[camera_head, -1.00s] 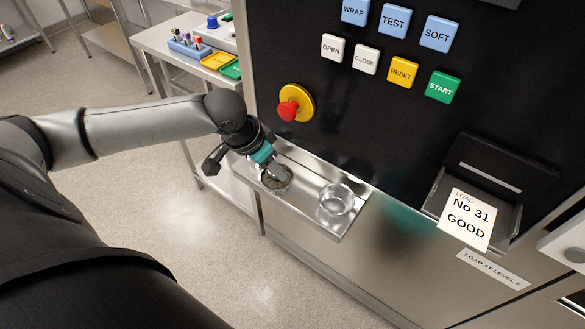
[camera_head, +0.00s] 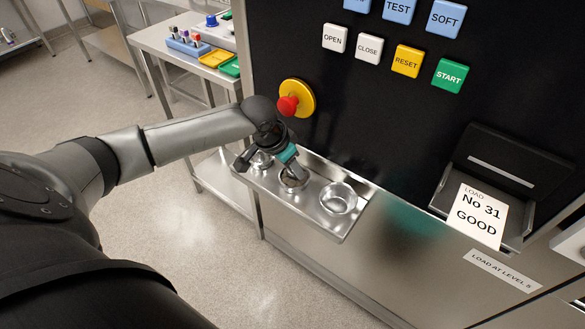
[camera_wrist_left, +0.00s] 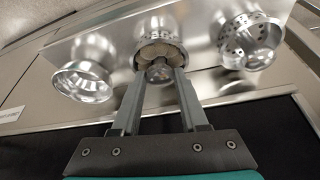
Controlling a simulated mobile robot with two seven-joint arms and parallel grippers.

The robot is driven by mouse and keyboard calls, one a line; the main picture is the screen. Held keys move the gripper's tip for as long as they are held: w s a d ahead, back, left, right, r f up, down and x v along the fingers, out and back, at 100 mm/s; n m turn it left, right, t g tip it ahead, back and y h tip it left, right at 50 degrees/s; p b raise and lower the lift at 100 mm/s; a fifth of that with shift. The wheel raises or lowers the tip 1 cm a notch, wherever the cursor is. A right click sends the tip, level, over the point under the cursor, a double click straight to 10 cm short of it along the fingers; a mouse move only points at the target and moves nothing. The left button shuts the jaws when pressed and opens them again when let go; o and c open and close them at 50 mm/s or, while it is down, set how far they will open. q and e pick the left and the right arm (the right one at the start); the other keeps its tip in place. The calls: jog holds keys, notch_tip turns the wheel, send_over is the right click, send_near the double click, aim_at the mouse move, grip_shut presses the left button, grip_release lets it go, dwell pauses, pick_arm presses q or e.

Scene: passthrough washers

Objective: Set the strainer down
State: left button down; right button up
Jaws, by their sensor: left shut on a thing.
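My left gripper (camera_head: 296,168) is over the metal shelf, its fingers pointing down at the middle one of three round metal vessels. In the left wrist view the fingers (camera_wrist_left: 158,74) are shut at the near side of this strainer (camera_wrist_left: 160,27), which holds several tan rounded pieces. The strainer also shows in the head view (camera_head: 292,185), at or just above the shelf; I cannot tell if it touches. A vessel with clear perforations (camera_wrist_left: 262,30) stands on one side of it, and a plain shiny bowl (camera_wrist_left: 83,80) on the other. My right gripper is out of view.
The shelf (camera_head: 322,222) juts from a black machine panel with buttons and a red stop knob (camera_head: 288,106) above. The plain bowl (camera_head: 338,200) sits near the shelf's right end. A side table (camera_head: 160,40) with coloured trays stands behind left.

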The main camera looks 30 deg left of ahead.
pick_arm(q)
jog(key=shift+w, duration=0.2)
jog(key=shift+f, duration=0.1)
jog(key=shift+c, duration=2.2)
grip_release()
jog(key=p+v, duration=0.3)
jog(key=v, duration=0.9)
jog(key=shift+p, duration=0.3)
jog(key=shift+s, duration=0.1)
